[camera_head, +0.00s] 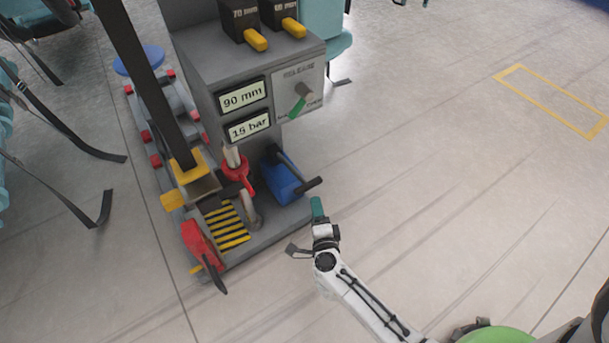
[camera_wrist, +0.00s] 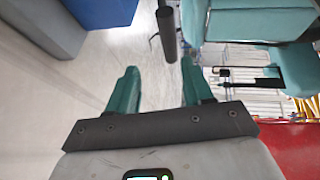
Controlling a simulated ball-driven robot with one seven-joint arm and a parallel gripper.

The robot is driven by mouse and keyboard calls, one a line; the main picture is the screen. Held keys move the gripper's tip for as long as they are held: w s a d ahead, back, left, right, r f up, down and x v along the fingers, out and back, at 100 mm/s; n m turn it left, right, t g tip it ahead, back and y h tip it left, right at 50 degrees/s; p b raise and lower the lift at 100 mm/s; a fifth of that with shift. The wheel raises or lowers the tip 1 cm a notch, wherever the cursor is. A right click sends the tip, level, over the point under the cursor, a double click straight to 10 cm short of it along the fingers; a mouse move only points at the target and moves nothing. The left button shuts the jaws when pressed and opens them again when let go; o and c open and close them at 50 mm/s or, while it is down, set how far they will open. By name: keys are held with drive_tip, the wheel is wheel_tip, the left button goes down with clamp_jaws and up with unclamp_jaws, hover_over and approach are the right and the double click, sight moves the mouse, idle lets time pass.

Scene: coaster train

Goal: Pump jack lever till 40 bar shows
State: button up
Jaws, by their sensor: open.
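The jack's grey cabinet (camera_head: 250,75) has two displays. The upper display (camera_head: 241,96) reads 90 mm and the lower pressure display (camera_head: 249,127) reads 15 bar. A lever with a dark handle (camera_head: 309,186) sticks out beside a blue block (camera_head: 281,182) low on the jack. The dark handle (camera_wrist: 166,32) also shows in the wrist view, beyond and between the fingertips. My gripper (camera_head: 318,208) is open and empty, just in front of the handle and apart from it. Its teal fingers (camera_wrist: 158,80) are spread in the wrist view.
A red pedal-like part (camera_head: 203,243) and a yellow-striped plate (camera_head: 227,223) are on the jack base. Teal seats (camera_wrist: 258,20) show on the right in the wrist view. The floor right of the jack is clear.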

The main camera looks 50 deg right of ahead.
sight(309, 188)
drive_tip(key=shift+n+y, duration=0.3)
drive_tip(key=b+x, duration=0.1)
drive_tip(key=x, duration=0.2)
drive_tip(key=r+b+x, duration=0.1)
drive_tip(key=x, duration=0.3)
drive_tip(key=b+x, duration=0.1)
drive_tip(key=x, duration=0.2)
drive_tip(key=shift+w+r, duration=0.25)
drive_tip(key=shift+w, duration=0.45)
clamp_jaws()
